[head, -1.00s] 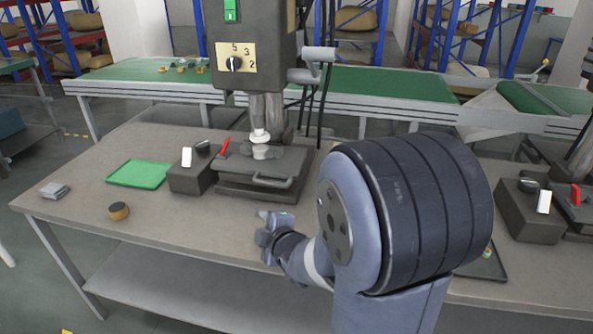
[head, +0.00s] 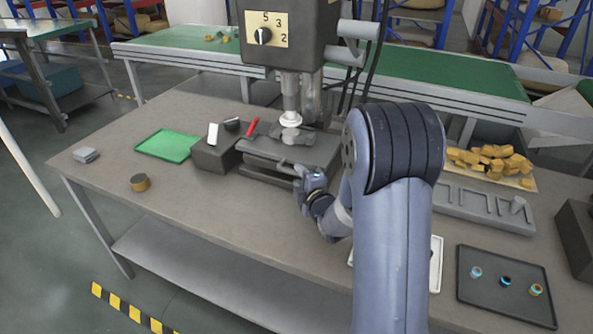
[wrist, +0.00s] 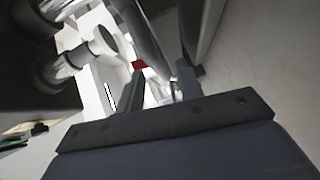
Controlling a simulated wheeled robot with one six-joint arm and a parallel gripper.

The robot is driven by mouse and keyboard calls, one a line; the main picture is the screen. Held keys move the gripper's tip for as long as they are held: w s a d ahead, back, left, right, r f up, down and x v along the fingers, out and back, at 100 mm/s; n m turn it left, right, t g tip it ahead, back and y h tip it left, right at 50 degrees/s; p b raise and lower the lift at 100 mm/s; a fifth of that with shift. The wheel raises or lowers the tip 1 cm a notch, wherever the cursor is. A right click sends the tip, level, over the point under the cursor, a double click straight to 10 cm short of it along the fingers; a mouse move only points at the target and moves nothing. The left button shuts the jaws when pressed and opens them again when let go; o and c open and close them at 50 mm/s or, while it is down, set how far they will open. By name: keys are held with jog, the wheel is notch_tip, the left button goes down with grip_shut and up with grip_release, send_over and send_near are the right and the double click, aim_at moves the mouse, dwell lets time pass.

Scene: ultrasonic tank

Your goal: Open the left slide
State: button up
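The left slide (head: 306,151) is a dark flat plate under the drill-like head of the left machine. A bar handle runs along its front edge, and my gripper partly covers its right end. My gripper (head: 305,176) is at the front right of the slide, close to the handle; I cannot tell whether they touch. In the wrist view my gripper's two fingers (wrist: 158,82) stand apart with a bright gap between them, and nothing is clearly held. The red lever (head: 250,127) stands left of the slide and shows small near a fingertip in the wrist view (wrist: 139,65).
A dark control box (head: 213,155) with a white switch stands left of the slide. A green tray (head: 167,145) and a small round part (head: 140,183) lie further left. A dark tray (head: 505,288) with several small parts is at right.

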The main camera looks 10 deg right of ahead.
aim_at(297, 174)
jog(key=shift+x, duration=1.6)
jog(key=shift+c, duration=0.4)
grip_shut()
